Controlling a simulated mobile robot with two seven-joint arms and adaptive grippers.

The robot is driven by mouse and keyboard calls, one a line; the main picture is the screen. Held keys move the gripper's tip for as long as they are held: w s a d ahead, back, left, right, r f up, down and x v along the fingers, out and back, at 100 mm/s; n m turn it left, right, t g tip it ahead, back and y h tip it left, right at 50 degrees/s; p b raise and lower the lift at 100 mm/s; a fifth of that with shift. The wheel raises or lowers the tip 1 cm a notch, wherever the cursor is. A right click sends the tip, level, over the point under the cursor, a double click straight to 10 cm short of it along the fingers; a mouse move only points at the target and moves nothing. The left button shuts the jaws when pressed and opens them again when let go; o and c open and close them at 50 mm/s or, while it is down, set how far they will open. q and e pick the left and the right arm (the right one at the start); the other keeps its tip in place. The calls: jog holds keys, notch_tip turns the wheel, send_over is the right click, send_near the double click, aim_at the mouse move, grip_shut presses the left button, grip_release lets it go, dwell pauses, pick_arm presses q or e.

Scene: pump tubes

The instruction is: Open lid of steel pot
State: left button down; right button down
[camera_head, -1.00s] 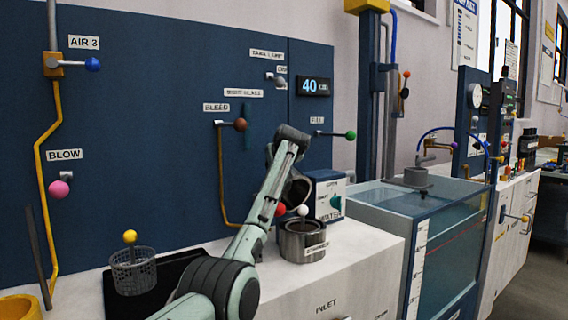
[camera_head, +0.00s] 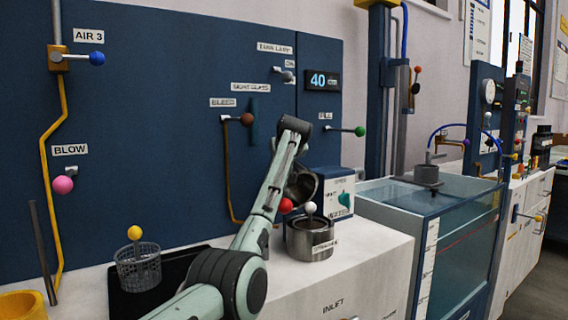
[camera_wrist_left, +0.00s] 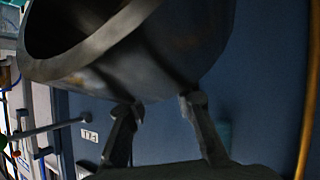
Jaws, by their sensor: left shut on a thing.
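The steel pot (camera_head: 310,243) stands on the white counter, its top uncovered in the head view. A dark, round metal piece that looks like its lid (camera_head: 302,186) is tilted up steeply above the pot's back left. A red ball (camera_head: 286,205) shows at its lower left and a white ball (camera_head: 310,207) on a stem at the pot. In the left wrist view the curved metal lid (camera_wrist_left: 165,45) fills the top. My left gripper (camera_wrist_left: 162,103) has a finger on either side of its lower edge and is shut on it. In the head view my arm hides the fingers.
A wire basket (camera_head: 138,268) with a yellow ball stands on a black tray at the left. A white and blue box (camera_head: 332,190) stands close behind the pot. A water tank (camera_head: 400,215) is at the right. The blue panel (camera_head: 180,120) carries several ball-tipped levers.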

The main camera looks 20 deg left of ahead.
pick_arm(q)
jog(key=c, duration=1.8)
grip_release()
jog(key=shift+s+a+f+g, duration=0.15)
jog(key=shift+a+f+g, duration=0.2)
jog(key=shift+f, duration=0.45)
jog(key=o, duration=0.5)
jog(key=shift+s+a+r, duration=0.1)
jog(key=shift+s+a, duration=0.05)
jog(key=shift+a, duration=0.05)
jog(key=shift+o, duration=0.2)
jog(key=shift+d, duration=0.3)
jog(key=shift+d+r, duration=0.1)
jog(key=shift+r, duration=0.1)
jog(key=v, duration=1.1)
jog(key=shift+s, duration=0.35)
jog(key=shift+r, duration=0.1)
